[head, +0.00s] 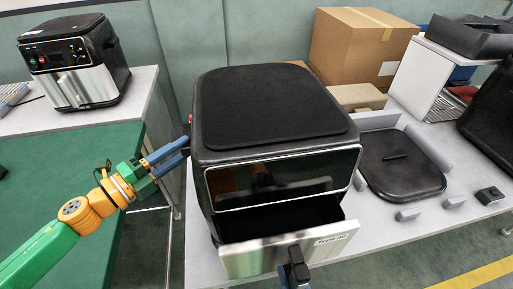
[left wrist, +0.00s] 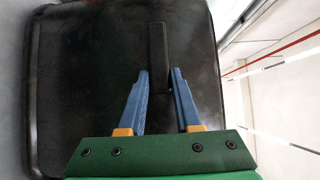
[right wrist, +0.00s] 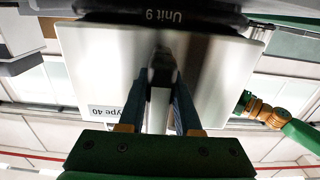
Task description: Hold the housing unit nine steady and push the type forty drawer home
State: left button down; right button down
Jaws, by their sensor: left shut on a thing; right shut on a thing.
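The housing unit nine (head: 270,110) is a black fryer body with a flat dark top, standing on a light table; "Unit 9" (right wrist: 163,15) reads upside down in the right wrist view. The type forty drawer (head: 270,258), with a silver front labelled "Type 40" (head: 330,239), sticks partly out of its front. My left gripper (head: 182,147) is at the housing's left side, shut on the black bar there (left wrist: 158,55). My right gripper (right wrist: 162,92) is shut on the drawer's dark handle (right wrist: 163,65); in the head view it is mostly below the frame.
A black lid-like tray (head: 405,172) lies to the right among grey blocks. Cardboard boxes (head: 355,45) stand behind. A small black box (head: 490,195) sits at the far right. Another fryer (head: 75,60) stands on a separate table at the back left.

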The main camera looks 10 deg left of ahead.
aim_at(288, 261)
jog(key=shift+x, duration=2.9)
jog(key=shift+w+a, duration=0.2)
jog(key=shift+w, duration=0.25)
jog(key=shift+c, duration=1)
grip_release()
jog(key=shift+s, duration=0.1)
jog(key=shift+v, duration=3.5)
